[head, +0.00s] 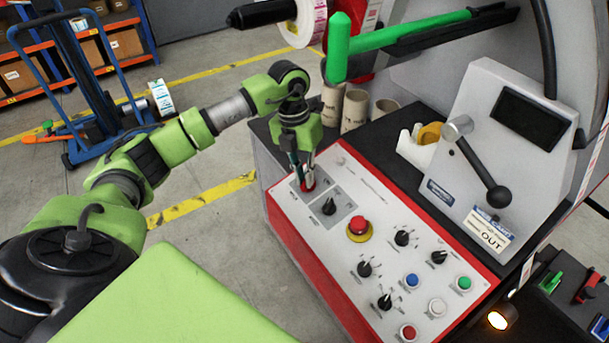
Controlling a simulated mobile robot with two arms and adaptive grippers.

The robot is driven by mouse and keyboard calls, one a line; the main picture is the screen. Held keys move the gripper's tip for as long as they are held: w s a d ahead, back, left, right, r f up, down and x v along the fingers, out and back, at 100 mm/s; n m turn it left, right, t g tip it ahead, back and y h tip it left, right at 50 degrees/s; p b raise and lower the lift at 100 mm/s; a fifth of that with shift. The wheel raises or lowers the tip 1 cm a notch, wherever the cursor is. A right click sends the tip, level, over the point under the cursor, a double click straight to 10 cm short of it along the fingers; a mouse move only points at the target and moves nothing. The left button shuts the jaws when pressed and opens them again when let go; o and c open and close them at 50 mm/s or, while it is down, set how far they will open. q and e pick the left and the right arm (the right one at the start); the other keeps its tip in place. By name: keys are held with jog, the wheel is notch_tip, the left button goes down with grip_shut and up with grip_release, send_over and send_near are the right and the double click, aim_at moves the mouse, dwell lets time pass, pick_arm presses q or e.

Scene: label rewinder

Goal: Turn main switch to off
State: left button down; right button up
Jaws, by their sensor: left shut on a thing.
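The main switch (308,185) is a small red knob at the upper left corner of the white control panel. It sits on a grey plate (323,212) beside a second, black rotary knob (329,206). My left gripper (305,180) points down over the red knob and is shut on it. The fingers hide most of the knob, so its pointing direction cannot be read. My right gripper is not in view.
The control panel (385,215) also carries a red emergency button on yellow (358,227), several black knobs and coloured push buttons. Cardboard cores (354,110) and a tape dispenser (417,147) stand behind it. A grey housing with a lever (497,194) rises at right.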

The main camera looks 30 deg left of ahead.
pick_arm(q)
jog(key=c, duration=2.1)
grip_release()
jog(key=shift+c, duration=0.2)
notch_tip(320, 180, up, 12)
jog(key=a, duration=0.1)
jog(key=shift+a, duration=0.4)
jog(key=shift+s, duration=0.1)
